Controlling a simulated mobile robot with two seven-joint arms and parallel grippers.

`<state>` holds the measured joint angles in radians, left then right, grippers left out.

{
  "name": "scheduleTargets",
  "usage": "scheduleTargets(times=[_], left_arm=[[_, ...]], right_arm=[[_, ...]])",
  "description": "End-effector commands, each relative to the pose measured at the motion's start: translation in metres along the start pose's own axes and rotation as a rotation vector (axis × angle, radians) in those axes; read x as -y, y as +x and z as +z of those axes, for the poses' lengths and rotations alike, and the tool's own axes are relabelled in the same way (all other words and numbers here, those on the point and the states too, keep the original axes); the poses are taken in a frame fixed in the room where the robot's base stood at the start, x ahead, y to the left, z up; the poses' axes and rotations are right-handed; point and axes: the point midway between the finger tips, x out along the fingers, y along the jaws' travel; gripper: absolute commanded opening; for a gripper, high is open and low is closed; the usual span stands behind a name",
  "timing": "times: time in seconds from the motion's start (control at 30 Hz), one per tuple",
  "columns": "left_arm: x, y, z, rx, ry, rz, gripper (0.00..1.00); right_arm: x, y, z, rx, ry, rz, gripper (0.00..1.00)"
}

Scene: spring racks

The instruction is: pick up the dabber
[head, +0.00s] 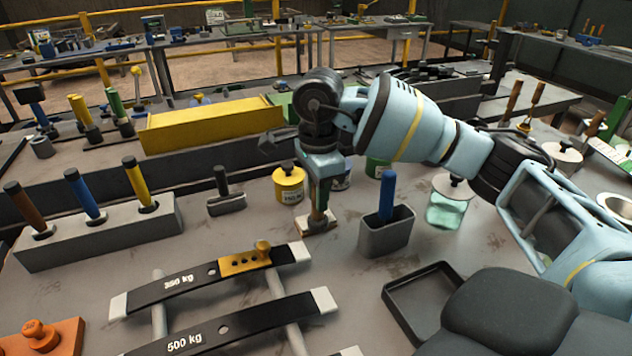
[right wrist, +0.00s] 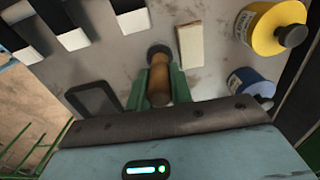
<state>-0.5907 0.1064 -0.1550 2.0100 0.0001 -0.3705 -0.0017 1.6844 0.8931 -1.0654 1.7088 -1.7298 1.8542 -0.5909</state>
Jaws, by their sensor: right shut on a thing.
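The dabber (right wrist: 158,80) has a brown wooden handle and a dark round end. In the right wrist view it lies between the green fingers of my right gripper (right wrist: 160,88), which is shut on the handle. In the head view my right gripper (head: 319,190) points down at the middle of the bench, with part of the handle (head: 318,213) showing below it. The dabber's lower end is close to a small pale block (head: 303,225); I cannot tell whether it touches the bench. My left gripper is out of view.
A grey holder (head: 385,238) with a blue-handled tool (head: 387,192) stands just right of the gripper. A yellow can (head: 289,186) is behind left. A glass jar (head: 447,208), an empty black tray (head: 425,290) and leaf springs (head: 210,280) lie around. Some bench in front is clear.

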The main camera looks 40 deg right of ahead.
Motion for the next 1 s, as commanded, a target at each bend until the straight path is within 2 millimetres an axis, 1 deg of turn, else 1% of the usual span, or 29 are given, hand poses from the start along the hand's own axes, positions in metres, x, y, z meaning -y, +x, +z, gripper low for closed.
scheduleTargets(times=[0.03, 0.2, 0.3, 0.43, 0.63, 1.0], left_arm=[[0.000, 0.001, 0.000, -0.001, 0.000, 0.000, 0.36], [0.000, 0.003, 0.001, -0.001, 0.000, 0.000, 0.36], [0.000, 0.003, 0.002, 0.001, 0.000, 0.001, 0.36], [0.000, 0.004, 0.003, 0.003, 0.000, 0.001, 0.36], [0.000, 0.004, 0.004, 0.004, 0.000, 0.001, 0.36], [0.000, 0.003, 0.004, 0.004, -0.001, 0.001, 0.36]], right_arm=[[-0.011, 0.000, 0.004, -0.001, -0.006, 0.000, 0.00], [-0.044, -0.003, 0.015, -0.001, -0.005, 0.000, 0.00], [-0.061, -0.005, 0.021, -0.001, -0.004, 0.001, 0.00], [-0.077, -0.007, 0.027, 0.001, -0.003, 0.000, 0.00], [-0.089, -0.009, 0.031, 0.000, 0.000, 0.000, 0.00], [-0.091, -0.009, 0.032, 0.000, 0.000, 0.000, 0.00]])
